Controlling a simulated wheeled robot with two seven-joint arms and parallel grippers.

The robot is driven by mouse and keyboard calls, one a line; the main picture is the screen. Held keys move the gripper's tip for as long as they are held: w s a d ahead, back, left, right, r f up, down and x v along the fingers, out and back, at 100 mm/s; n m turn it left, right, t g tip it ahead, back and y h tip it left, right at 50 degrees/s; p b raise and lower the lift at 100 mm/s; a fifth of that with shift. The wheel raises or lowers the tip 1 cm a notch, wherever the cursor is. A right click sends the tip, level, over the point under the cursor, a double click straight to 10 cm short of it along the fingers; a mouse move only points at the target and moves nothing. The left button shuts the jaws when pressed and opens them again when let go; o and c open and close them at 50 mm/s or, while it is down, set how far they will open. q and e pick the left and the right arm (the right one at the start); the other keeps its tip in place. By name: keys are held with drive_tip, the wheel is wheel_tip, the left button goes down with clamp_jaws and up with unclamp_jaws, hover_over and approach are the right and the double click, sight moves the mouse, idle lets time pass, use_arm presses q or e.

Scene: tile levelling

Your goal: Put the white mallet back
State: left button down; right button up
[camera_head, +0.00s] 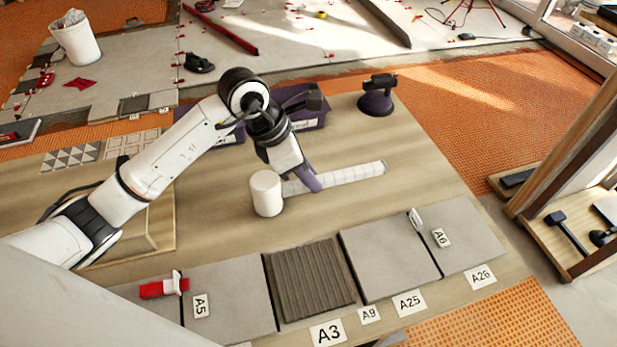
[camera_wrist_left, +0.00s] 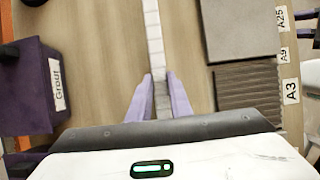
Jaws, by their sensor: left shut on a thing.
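The white mallet has a thick cylindrical head (camera_head: 265,192) and a long pale handle (camera_head: 350,174) with cross lines, pointing right over the wooden table. My left gripper (camera_head: 312,182), with purple fingers, is shut on the handle just right of the head. In the left wrist view the handle (camera_wrist_left: 153,38) runs up from between the fingers (camera_wrist_left: 160,85); the head is hidden there. The mallet lies low over the table; I cannot tell whether it touches it.
Grey tiles (camera_head: 385,258) and a ribbed bed (camera_head: 308,280) line the near edge, with labels and a red-and-white clip (camera_head: 165,286). Purple bins (camera_head: 300,108) and a dark suction cup (camera_head: 376,98) stand at the back. A wooden rack (camera_head: 560,225) with tools stands right.

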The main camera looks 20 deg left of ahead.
use_arm(q)
drive_tip(key=shift+f, duration=0.5)
drive_tip(key=shift+f, duration=0.2)
drive_tip(key=c, duration=1.6)
unclamp_jaws()
drive_tip(key=shift+r, duration=0.3)
drive_tip(key=shift+v, duration=5.9)
